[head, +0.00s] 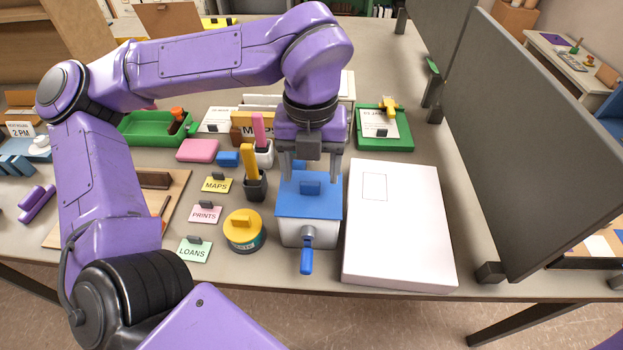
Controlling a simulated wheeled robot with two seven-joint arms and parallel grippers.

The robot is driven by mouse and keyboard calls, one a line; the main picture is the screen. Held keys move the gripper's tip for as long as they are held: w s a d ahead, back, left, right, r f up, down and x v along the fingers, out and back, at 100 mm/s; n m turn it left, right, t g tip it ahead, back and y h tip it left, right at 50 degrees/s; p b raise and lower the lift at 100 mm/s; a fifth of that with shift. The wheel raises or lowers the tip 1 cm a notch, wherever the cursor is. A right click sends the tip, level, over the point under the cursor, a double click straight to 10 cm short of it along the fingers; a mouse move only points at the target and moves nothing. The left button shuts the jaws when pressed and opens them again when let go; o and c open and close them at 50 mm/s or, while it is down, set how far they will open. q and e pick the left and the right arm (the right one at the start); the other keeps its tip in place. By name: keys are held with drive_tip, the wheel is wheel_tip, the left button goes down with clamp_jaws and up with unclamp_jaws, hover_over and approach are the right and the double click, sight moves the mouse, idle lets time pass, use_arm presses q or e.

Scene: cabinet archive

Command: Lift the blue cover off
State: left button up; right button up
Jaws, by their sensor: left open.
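The blue cover (308,205) is a flat square lid with a small raised blue handle (311,188) on top. It sits on a white box (306,232) that has a grey crank with a blue grip (306,260) at its front. My left gripper (310,172) points down just above and behind the cover's handle. Its two grey fingers are spread apart, one on either side, with nothing held between them. I cannot tell whether the fingertips touch the cover. My right gripper is not in view.
A large white box (400,225) stands close on the right. A grey partition (550,140) borders the right side.

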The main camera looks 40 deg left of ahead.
use_arm(q)
drive_tip(key=shift+f, duration=0.8)
drive_tip(key=shift+s+f, duration=0.1)
drive_tip(key=shift+f, duration=0.3)
drive_tip(key=c, duration=1.1)
wheel_tip(320, 180, up, 3)
drive_tip(key=shift+f, duration=0.1)
drive_tip(key=shift+c, duration=0.2)
drive_tip(key=s+d+r+b, duration=0.4)
drive_tip(key=s+d+r, duration=0.2)
drive_tip(key=d+r, duration=0.4)
drive_tip(key=shift+s+d+r+b, duration=0.15)
drive_tip(key=shift+s+d+b, duration=0.2)
drive_tip(key=shift+d, duration=0.85)
